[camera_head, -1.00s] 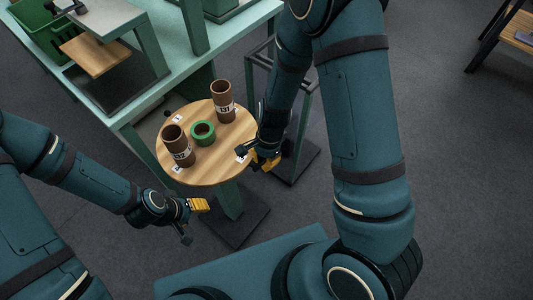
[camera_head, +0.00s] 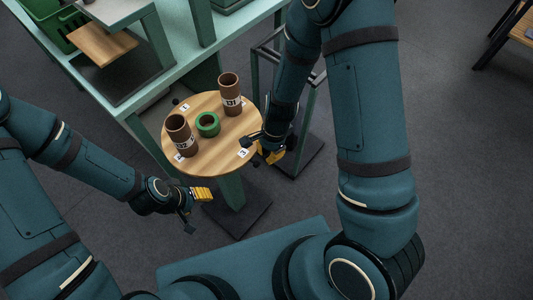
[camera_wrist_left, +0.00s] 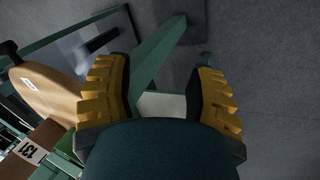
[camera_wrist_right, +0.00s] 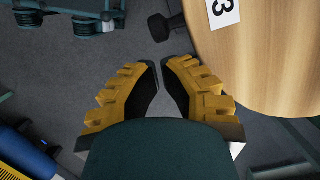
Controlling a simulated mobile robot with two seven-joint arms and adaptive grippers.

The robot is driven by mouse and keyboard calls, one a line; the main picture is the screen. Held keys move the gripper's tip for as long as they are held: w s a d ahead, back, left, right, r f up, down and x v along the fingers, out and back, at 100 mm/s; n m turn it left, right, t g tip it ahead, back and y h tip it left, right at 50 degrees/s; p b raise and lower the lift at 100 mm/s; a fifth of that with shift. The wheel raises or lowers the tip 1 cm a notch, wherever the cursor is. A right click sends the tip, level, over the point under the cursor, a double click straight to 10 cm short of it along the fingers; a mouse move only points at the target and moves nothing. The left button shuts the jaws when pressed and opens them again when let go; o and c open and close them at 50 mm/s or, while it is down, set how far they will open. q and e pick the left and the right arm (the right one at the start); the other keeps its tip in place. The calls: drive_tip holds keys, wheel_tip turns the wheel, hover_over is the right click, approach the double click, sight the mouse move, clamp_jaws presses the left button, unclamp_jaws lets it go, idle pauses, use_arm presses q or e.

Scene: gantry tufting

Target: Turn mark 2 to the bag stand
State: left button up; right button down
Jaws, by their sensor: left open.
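A round wooden turntable (camera_head: 222,160) carries white mark cards at its rim. Card 1 (camera_head: 185,107) is at the far left, card 3 (camera_head: 243,153) at the near right. The card at the near left (camera_head: 179,157) is too small to read surely. My right gripper (camera_head: 270,154) is by the rim near card 3; its fingertips (camera_wrist_right: 160,70) are close together with nothing seen between them. My left gripper (camera_head: 203,194) is open and empty, off the near-left rim. A dark open-frame stand (camera_head: 311,100), possibly the bag stand, is right of the turntable, partly hidden by my right arm.
Two brown labelled tubes (camera_head: 181,135) (camera_head: 230,95) stand on the turntable, with a green ring (camera_head: 208,124) between them. A teal bench (camera_head: 160,85) with a green crate (camera_head: 45,20) lies behind. Bare floor (camera_head: 460,180) is at right.

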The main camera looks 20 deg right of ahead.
use_arm(q)
drive_tip(key=r+p, duration=0.1)
drive_tip(key=w+r+p, duration=0.1)
drive_tip(key=r, duration=0.1)
drive_tip(key=r+p, duration=0.1)
drive_tip(key=p, duration=0.1)
drive_tip(key=shift+w+d+r, duration=0.2)
drive_tip(key=shift+w+r, duration=0.05)
drive_tip(key=shift+w, duration=0.1)
use_arm(e)
drive_tip(key=w+d+r, duration=0.1)
drive_tip(key=d+r, duration=0.3)
drive_tip(key=r, duration=0.7)
drive_tip(key=shift+w, duration=0.3)
drive_tip(key=shift+d, duration=0.15)
